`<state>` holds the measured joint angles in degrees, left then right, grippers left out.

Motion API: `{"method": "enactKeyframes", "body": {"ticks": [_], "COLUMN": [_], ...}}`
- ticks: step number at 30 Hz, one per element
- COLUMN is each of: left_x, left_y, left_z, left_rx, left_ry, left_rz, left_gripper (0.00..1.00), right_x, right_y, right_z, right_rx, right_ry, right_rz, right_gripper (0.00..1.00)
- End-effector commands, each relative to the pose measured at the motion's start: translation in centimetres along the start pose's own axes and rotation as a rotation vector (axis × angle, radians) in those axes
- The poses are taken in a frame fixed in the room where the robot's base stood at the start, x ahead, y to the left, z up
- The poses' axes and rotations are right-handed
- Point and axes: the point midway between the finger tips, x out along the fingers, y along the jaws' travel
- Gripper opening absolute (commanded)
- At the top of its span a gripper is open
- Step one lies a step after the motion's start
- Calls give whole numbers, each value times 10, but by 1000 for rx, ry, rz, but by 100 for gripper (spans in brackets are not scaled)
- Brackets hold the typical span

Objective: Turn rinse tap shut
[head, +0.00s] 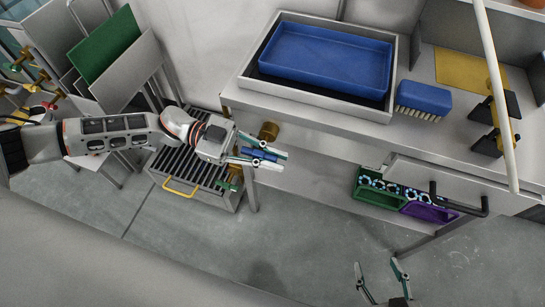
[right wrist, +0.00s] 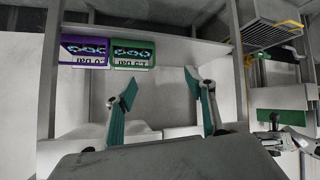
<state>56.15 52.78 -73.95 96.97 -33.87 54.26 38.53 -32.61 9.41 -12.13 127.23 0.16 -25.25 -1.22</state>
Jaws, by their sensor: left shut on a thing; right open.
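My left gripper (head: 262,156) is beside the left end of the bench, its teal fingers shut on a blue piece (head: 258,153) that appears to be the handle of the rinse tap. A brass fitting (head: 268,131) shows just behind it, at the bench edge. The fingers cover part of the handle, so I cannot tell how far it is turned. My right gripper (head: 384,282) is open and empty over the floor at the bottom. Its teal fingers (right wrist: 165,104) stand wide apart in the right wrist view.
The bench holds a blue tray (head: 325,57) and a blue brush (head: 424,97). A green bin (head: 370,196) and a purple bin (head: 428,212) sit on the lower shelf. A slatted crate with a yellow handle (head: 180,187) stands below my left arm. The floor in front is clear.

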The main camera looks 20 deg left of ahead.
Motion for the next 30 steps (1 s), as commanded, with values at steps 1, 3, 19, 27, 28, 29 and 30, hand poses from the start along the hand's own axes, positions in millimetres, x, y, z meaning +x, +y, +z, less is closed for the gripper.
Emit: {"method": "enactKeyframes", "body": {"ticks": [1, 3, 19, 27, 28, 29, 30], "left_x": [0, 0, -13, -66, -72, -78, -85], "left_y": [0, 0, 0, 0, 0, 0, 0], "left_z": [2, 2, 2, 2, 2, 2, 3], "left_rx": [-2, -2, -2, -3, -2, -3, -3], "left_ry": [-2, -2, -3, -5, -5, -5, -5], "left_rz": [0, 0, -2, -3, -3, -3, -3], "left_gripper": [0, 22, 30, 30, 30, 30, 30], "right_x": [0, 0, 2, 2, 2, 2, 2], "right_y": [0, 1, 4, 3, 3, 3, 3], "right_z": [-1, -3, -11, -10, -10, -10, -10], "right_rx": [1, 2, 2, 1, 1, 1, 1], "right_ry": [2, 6, 21, 19, 19, 19, 19], "right_rz": [0, 2, 7, 6, 5, 5, 5], "right_gripper": [54, 54, 54, 54, 54, 54, 54]}}
